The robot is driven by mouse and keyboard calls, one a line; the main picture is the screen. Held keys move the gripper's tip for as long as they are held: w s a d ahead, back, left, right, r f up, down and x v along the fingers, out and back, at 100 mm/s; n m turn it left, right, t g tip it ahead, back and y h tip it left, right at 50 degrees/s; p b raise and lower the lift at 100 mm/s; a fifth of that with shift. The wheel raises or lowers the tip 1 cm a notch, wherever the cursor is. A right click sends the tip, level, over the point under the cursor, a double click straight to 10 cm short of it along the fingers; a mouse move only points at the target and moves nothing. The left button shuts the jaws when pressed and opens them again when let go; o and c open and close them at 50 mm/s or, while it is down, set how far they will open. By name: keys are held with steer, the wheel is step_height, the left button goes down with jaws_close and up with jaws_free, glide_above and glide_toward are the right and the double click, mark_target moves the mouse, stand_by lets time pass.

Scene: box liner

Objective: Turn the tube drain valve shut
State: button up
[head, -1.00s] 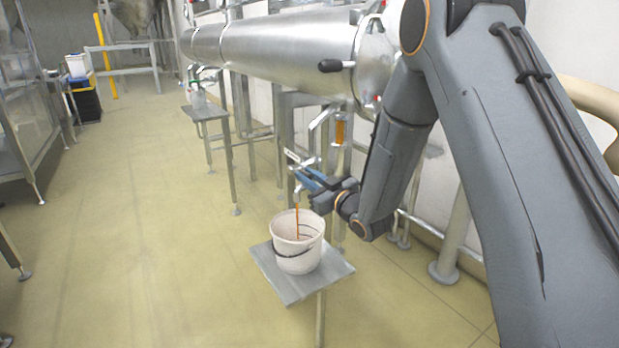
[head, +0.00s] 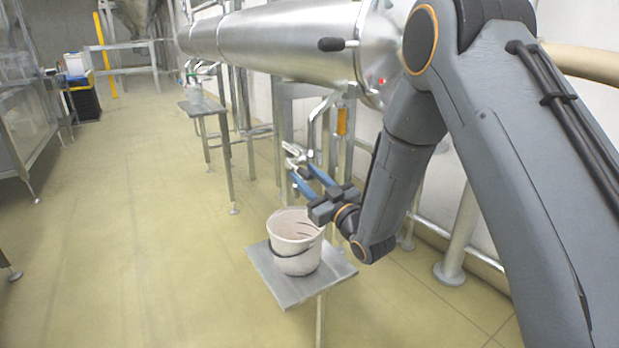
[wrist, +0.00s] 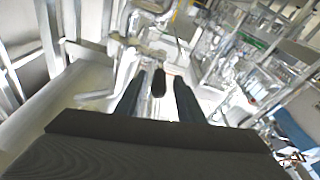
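The metal drain valve (head: 294,151) sits at the lower end of the bent drain pipe under the large steel tube. It also shows ahead of my gripper in the wrist view (wrist: 135,42). My gripper (head: 300,171) has two blue fingers, spread apart, just below and right of the valve. In the wrist view, a dark, lever-like piece (wrist: 158,82) lies between the fingers with gaps on both sides. A white bucket (head: 294,240) stands below on a small grey stand. No liquid stream shows between valve and bucket. The exact lever angle is hard to tell.
The large steel tube (head: 270,40) runs above, with a black-gripped handle (head: 331,44) at its near end. The grey stand (head: 340,268) is close below my gripper. Another small stand (head: 203,106) is farther back. The floor on the left is open.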

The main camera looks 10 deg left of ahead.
steer(key=v, duration=0.8)
steer(key=shift+w, duration=0.2)
stand_by(0.3)
